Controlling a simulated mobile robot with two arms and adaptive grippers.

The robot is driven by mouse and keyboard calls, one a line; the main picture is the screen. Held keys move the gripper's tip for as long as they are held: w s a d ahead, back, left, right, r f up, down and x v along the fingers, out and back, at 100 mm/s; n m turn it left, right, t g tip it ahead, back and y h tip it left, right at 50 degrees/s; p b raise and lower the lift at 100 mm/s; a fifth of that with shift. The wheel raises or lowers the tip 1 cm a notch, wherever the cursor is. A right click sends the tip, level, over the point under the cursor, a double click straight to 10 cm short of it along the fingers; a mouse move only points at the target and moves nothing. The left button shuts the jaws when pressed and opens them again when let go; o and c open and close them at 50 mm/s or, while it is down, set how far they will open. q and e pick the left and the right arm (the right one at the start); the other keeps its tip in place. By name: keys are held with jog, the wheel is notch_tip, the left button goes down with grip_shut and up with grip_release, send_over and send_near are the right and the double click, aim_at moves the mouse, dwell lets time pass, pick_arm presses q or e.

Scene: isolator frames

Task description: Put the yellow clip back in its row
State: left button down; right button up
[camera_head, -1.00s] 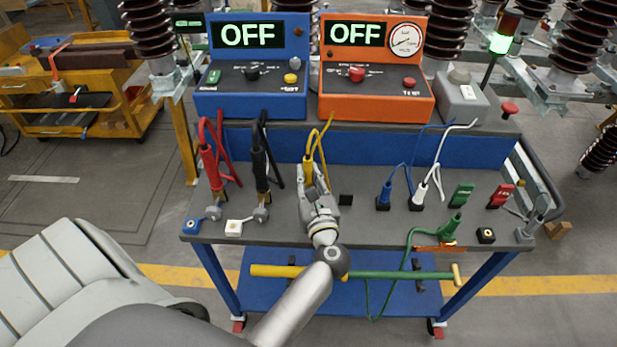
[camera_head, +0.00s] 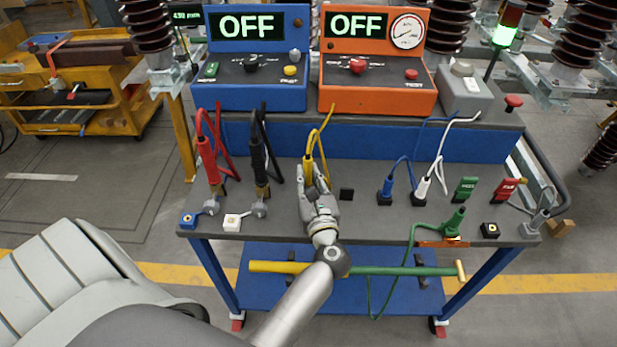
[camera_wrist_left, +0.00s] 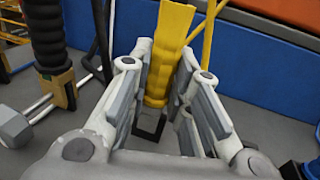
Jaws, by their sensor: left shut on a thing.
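My left gripper (camera_head: 314,176) is shut on the yellow clip. In the left wrist view the yellow clip (camera_wrist_left: 168,45) is between the two fingers of the left gripper (camera_wrist_left: 165,90). Its lower end is at a dark square base (camera_wrist_left: 149,127); I cannot tell whether it is fully seated. My right gripper is not in view.
The red clip (camera_head: 207,160) stands left; blue (camera_head: 387,188) and white (camera_head: 422,187) clips stand right. A green clip (camera_head: 454,222) lies near the front right edge. Blue (camera_head: 251,60) and orange (camera_head: 375,62) boxes reading OFF stand behind.

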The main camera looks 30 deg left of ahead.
pick_arm(q)
jog(key=shift+f, duration=0.25)
jog(key=c, duration=1.3)
grip_release()
jog(key=shift+o, duration=0.2)
